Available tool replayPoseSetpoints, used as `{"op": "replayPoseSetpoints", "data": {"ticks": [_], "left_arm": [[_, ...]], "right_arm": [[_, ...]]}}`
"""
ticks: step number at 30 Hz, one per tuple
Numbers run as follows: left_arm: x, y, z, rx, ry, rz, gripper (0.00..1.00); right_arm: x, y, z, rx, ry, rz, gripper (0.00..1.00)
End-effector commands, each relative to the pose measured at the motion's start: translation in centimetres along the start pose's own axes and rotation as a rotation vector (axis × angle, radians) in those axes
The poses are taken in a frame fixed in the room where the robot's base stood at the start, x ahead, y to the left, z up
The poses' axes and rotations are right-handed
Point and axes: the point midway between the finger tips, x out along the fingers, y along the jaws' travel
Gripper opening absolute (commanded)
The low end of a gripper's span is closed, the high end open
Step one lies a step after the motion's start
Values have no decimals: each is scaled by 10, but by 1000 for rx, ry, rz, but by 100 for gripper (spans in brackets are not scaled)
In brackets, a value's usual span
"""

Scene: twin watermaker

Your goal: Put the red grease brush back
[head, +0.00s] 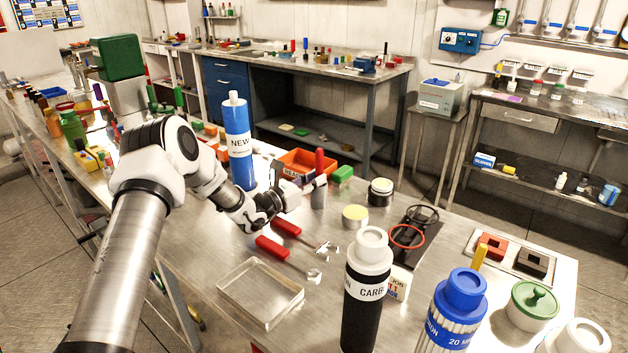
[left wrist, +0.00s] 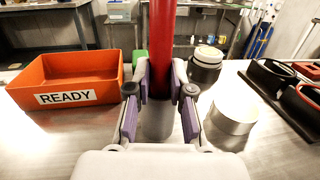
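The red grease brush stands upright, its red handle (head: 319,160) rising above a grey metal cylinder (head: 319,193); whether that is a cup or part of the brush I cannot tell. My left gripper (head: 293,194) is just left of it in the head view. In the left wrist view the handle (left wrist: 162,40) rises upright between the lines of the open fingers (left wrist: 161,80), and the cylinder (left wrist: 157,120) shows below. The fingers look spread to either side, not clearly touching the brush. My right gripper is not in view.
An orange READY bin (head: 299,162) and a green block (head: 343,174) are close to the brush. Two red-handled tools (head: 270,247) lie in front, near a clear tray (head: 260,292). A blue NEW cylinder (head: 238,145) stands behind my wrist. A pale round tin (head: 355,216) is to the right.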

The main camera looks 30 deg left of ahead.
Motion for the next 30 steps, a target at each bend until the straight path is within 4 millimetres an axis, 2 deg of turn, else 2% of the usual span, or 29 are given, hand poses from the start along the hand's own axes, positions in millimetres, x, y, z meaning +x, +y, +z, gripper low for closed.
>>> {"op": "replayPoseSetpoints", "data": {"ticks": [1, 2, 14, 17, 24, 27, 30], "left_arm": [[0, 0, 0, 0, 0, 0, 35], [0, 0, 0, 0, 0, 0, 46], [-2, 1, 4, -1, 2, 1, 46], [-20, 2, 2, -4, 1, 5, 46], [-84, 3, 4, -8, -3, 8, 46], [-104, 2, 5, -6, -2, 5, 46], [-115, 1, 4, -4, -1, 3, 46]], "right_arm": [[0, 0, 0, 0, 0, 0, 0], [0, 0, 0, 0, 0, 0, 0], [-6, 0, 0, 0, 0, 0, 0], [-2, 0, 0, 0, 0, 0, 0], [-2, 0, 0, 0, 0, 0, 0], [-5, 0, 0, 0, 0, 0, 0], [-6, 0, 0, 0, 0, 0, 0]]}}
